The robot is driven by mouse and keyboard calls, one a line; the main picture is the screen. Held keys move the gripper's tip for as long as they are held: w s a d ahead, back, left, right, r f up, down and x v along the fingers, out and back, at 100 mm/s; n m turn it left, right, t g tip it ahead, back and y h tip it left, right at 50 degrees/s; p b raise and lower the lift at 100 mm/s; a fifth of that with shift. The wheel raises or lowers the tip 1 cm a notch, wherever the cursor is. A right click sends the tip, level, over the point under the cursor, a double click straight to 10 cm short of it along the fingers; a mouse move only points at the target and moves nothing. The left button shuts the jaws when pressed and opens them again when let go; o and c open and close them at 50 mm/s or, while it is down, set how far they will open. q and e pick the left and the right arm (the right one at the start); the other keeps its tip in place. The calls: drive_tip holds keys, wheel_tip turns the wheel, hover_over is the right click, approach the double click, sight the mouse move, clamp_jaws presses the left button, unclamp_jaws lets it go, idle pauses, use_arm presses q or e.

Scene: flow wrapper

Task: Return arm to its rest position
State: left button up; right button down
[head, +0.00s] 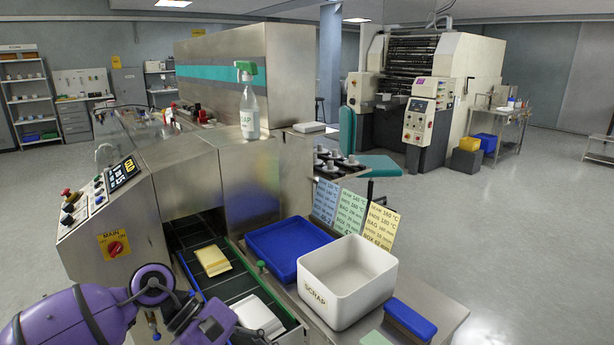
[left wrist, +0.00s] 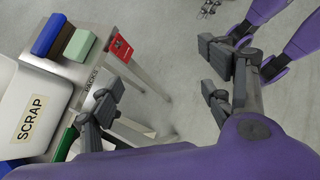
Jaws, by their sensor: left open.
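My left arm comes in from the lower left of the head view, with its purple wrist and left gripper (head: 215,325) at the bottom edge, over the near end of the conveyor. Its fingertips are cut off there. In the left wrist view the fingers of the left gripper (left wrist: 162,72) stand wide apart with bare floor between them, so it is open and empty. Another purple arm shows at the upper right of that view. A small dark fingered part at the top edge seems to be my right gripper (left wrist: 208,9), too small to read.
A white scrap bin (head: 345,280) and a blue tray (head: 288,246) stand on the side table. A yellow pack (head: 212,260) and a white pack (head: 257,314) lie on the dark conveyor (head: 192,240). A spray bottle (head: 248,105) stands on the wrapper.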

use_arm(q)
drive_tip(key=s+d+r+n+t+h+p, duration=0.25)
drive_tip(key=s+d+n+t+h, duration=0.2)
drive_tip(key=d+n+h, duration=0.6)
drive_tip(key=a+f+n+t+y+p, duration=0.2)
drive_tip(key=a+f+n+t+y, duration=0.45)
drive_tip(key=n, duration=0.95)
drive_tip(key=a+f+n+t+y+p, duration=0.1)
drive_tip(key=a+f+n+t+y, duration=0.2)
drive_tip(key=a+n+t+y, duration=0.95)
drive_tip(key=s+a+f+n+g+p, duration=0.1)
drive_tip(key=s+f+n+g, duration=0.5)
drive_tip(key=s+n, duration=0.3)
drive_tip(key=s+a+f+n+g+p, duration=0.1)
drive_tip(key=s+a+f+n+g, duration=0.1)
drive_tip(key=s+f+n+g, duration=0.4)
drive_tip(key=s+f+n, duration=0.3)
drive_tip(key=s+n, duration=0.1)
drive_tip(key=s, duration=0.2)
drive_tip(key=shift+s+a+n+y, duration=0.25)
drive_tip(key=shift+n+y, duration=0.05)
drive_tip(key=shift+y, duration=0.05)
use_arm(e)
wheel_tip(320, 180, up, 8)
drive_tip(key=w, duration=0.1)
drive_tip(key=shift+w+a+t, duration=0.15)
drive_tip(key=shift+a+t, duration=0.15)
drive_tip(key=shift+w, duration=0.15)
